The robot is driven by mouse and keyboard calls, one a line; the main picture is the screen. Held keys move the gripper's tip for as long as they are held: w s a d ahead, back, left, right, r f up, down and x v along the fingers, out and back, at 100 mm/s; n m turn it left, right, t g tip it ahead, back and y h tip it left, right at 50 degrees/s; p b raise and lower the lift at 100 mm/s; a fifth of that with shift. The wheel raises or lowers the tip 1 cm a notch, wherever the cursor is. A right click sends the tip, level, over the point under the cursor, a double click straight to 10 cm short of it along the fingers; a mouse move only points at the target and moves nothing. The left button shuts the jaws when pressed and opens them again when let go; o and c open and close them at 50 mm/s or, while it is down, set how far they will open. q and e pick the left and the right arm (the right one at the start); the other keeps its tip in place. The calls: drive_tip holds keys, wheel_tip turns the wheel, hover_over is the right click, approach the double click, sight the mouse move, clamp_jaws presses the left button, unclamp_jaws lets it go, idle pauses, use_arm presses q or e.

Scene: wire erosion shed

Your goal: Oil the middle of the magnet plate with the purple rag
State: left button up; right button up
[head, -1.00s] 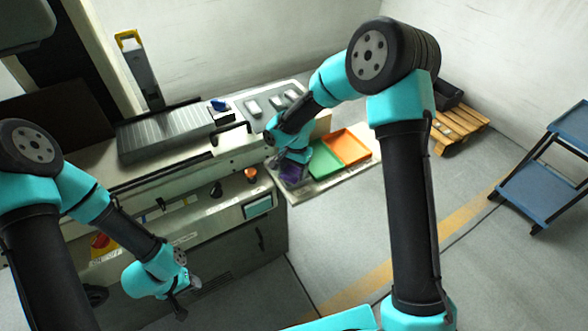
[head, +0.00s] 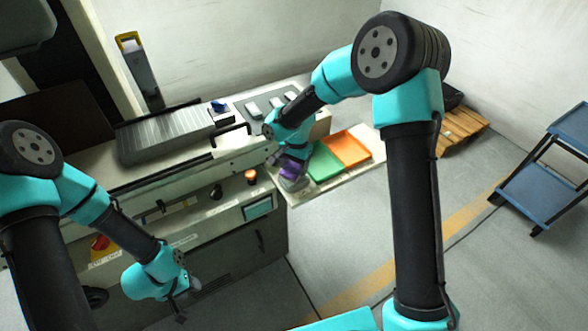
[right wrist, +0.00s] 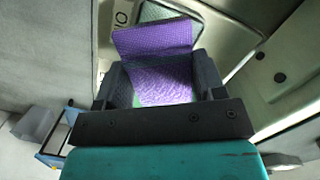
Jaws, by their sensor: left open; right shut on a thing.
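The magnet plate (head: 168,133) is a grey ribbed block on the machine bench, left of centre in the head view. The purple rag (head: 292,169) hangs from my right gripper (head: 291,158), just above a grey tray (head: 294,184) at the bench's right end. In the right wrist view the rag (right wrist: 155,40) lies between the two dark fingers of my right gripper (right wrist: 163,78), which is shut on it. Part of a tray (right wrist: 152,12) and a partly covered label show behind the rag. My left gripper (head: 183,302) is open and empty in front of the machine cabinet, low and away from the plate.
Green (head: 325,163) and orange (head: 351,147) trays lie beside the grey one. A black handle (head: 231,130) and a blue item (head: 220,106) are right of the plate. A blue cart (head: 545,190) stands far right.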

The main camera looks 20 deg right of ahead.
sight(293, 167)
drive_tip(key=shift+r, duration=2.15)
drive_tip(key=shift+w+d+r+n+h, duration=0.2)
drive_tip(key=shift+d+r+n, duration=0.7)
drive_tip(key=shift+n, duration=0.45)
drive_tip(key=shift+w+d+r+n+h, duration=0.15)
drive_tip(key=shift+d+r+n, duration=0.55)
drive_tip(key=shift+d+n, duration=0.55)
drive_tip(key=shift+a, duration=0.2)
